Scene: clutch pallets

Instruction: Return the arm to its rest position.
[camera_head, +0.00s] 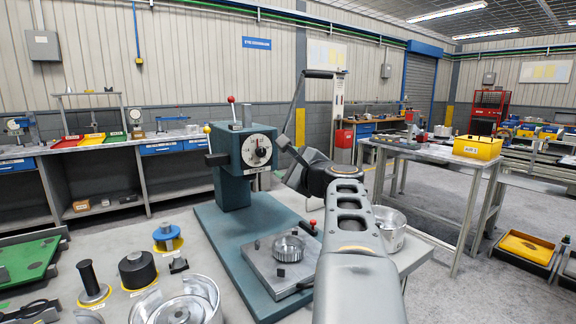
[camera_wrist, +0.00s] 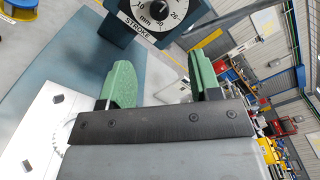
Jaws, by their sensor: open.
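My arm (camera_head: 352,240) reaches up from the bottom of the head view, to the right of the teal press (camera_head: 232,185), with its wrist bent to the left near the press head. My gripper (camera_wrist: 163,82) shows in the wrist view with its two green fingers spread wide apart and nothing between them. The press dial (camera_wrist: 155,14) is just beyond the fingers at the top of the wrist view. The gripper's fingers are not clearly visible in the head view.
The press plate holds a toothed metal part (camera_head: 288,248) close left of my arm. A metal bowl (camera_head: 388,228) stands right of the arm. Black and blue fixtures (camera_head: 138,270) and a green tray (camera_head: 28,262) are at left. A grey table (camera_head: 430,152) with a yellow bin (camera_head: 478,147) stands beyond the aisle.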

